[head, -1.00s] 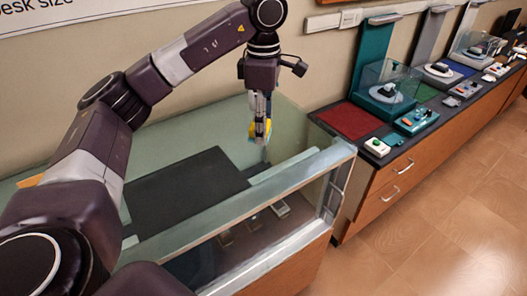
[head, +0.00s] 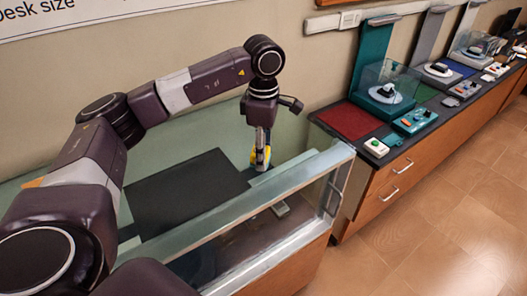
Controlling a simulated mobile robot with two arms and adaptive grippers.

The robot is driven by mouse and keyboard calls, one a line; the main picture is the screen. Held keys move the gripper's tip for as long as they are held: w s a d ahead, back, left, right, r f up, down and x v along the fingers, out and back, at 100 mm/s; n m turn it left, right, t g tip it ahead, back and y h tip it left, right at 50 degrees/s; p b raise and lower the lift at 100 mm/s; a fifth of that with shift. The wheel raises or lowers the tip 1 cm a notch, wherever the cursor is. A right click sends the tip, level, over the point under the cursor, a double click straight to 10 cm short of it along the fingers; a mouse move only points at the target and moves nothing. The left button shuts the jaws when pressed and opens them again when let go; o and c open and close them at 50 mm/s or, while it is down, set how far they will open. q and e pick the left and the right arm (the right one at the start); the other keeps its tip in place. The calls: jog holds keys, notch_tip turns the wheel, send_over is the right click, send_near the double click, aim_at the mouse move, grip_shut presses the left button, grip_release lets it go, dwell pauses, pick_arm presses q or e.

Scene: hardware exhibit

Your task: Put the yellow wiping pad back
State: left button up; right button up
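The yellow wiping pad (head: 254,156) is between the fingers of my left gripper (head: 262,162), which points straight down over the glass-topped display case (head: 330,155). The fingers are shut on the pad and partly hide it. The pad is close to the case's glass top, right of the black mat (head: 185,190); I cannot tell whether it touches the glass. My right gripper is not in view.
The case's raised front frame runs below and right of the gripper. A counter to the right holds a red mat (head: 350,120), a white box with a green button (head: 376,147), a teal control box (head: 414,120) and display stands. The floor at right is clear.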

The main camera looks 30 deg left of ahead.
pick_arm(q)
jog(key=o, duration=0.5)
jog(key=shift+r, duration=0.45)
jog(key=shift+r+b, duration=0.35)
jog(key=shift+r, duration=5.35)
jog(key=shift+f, duration=0.1)
